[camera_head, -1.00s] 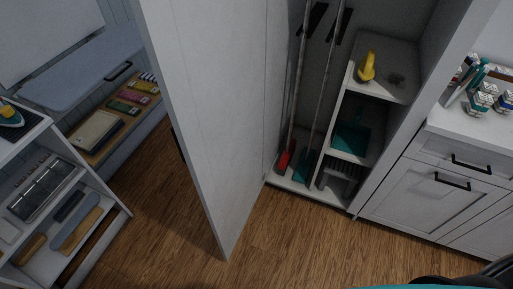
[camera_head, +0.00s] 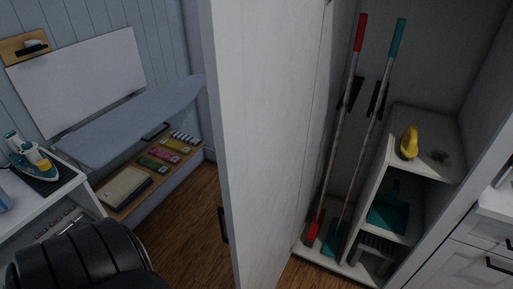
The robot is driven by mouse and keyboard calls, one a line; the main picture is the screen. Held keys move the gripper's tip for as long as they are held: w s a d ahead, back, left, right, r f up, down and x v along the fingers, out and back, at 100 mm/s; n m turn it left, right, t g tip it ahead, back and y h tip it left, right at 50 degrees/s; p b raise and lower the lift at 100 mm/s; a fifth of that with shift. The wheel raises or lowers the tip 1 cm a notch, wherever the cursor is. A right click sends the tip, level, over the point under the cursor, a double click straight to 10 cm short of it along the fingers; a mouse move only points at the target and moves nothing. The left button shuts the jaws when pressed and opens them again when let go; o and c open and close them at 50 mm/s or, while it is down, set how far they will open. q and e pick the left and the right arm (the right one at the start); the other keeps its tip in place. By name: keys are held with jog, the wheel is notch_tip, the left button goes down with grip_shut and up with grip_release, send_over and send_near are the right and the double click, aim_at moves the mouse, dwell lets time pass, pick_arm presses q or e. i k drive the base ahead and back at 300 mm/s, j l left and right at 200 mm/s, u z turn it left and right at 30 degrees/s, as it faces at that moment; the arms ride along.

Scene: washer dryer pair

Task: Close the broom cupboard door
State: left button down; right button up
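The white broom cupboard door (camera_head: 265,130) stands wide open, its free edge toward me and its hinged side at the cupboard. A dark handle (camera_head: 223,225) shows on the left side of the door, low down. The broom cupboard's shelf unit (camera_head: 430,135) is exposed to the right of the door. A black ribbed part of my own arm shows at the bottom left, apart from the door in the picture. No fingers of either gripper are in view.
A red broom (camera_head: 335,130) and a teal broom (camera_head: 375,130) stand inside the cupboard. A yellow bottle (camera_head: 409,143) and teal dustpan (camera_head: 389,210) sit on shelves. An ironing board (camera_head: 135,120) and iron (camera_head: 30,160) are left. Wooden floor (camera_head: 185,225) is free left of the door.

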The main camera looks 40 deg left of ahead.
aim_at(264, 59)
jog(key=k+j, duration=0.1)
jog(key=j, duration=0.5)
jog(key=k+j, duration=0.1)
jog(key=j, duration=0.5)
jog(key=k+j, duration=0.1)
jog(key=j, duration=0.5)
